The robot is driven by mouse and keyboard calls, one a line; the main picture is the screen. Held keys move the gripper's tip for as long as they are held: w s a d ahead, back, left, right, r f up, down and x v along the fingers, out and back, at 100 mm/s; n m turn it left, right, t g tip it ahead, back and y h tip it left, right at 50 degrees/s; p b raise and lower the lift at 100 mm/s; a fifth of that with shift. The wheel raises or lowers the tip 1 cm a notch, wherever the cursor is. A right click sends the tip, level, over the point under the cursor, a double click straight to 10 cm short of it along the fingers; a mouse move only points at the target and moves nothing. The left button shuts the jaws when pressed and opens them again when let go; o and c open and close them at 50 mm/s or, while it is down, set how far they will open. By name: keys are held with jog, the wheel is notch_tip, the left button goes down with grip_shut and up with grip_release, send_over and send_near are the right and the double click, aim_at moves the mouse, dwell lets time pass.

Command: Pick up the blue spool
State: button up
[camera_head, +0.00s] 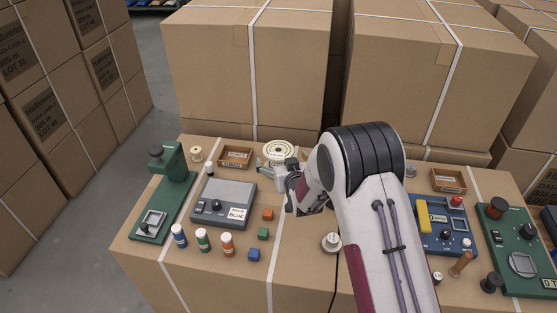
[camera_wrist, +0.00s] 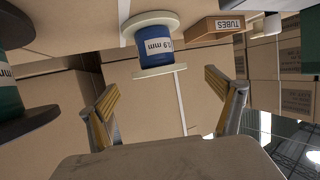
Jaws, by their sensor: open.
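The blue spool (camera_wrist: 157,46) is in the wrist view, with a blue body, cream flanges and a "0.9 mm" label. It appears ahead of the fingers, between their lines, with clear space around it. In the camera_head view only the round cream top of what looks like the same spool (camera_head: 278,148) shows, near the back edge of the boxes. My gripper (camera_wrist: 162,88) is open and empty. In the camera_head view my gripper (camera_head: 270,168) is just in front of the spool, partly hidden by my wrist.
A cardboard tray marked TUBES (camera_head: 235,157) stands left of the spool. A dark spool-like object (camera_wrist: 15,60) is close at the wrist view's left edge. A grey device marked BLUE (camera_head: 224,203), a green press (camera_head: 168,190) and coloured blocks (camera_head: 263,234) stand in front. Tall cartons (camera_head: 245,75) rise behind.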

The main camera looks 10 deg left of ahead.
aim_at(280, 154)
jog(key=shift+x, duration=0.85)
jog(key=shift+x, duration=2.6)
jog(key=shift+d+f, duration=0.1)
jog(key=c, duration=1.5)
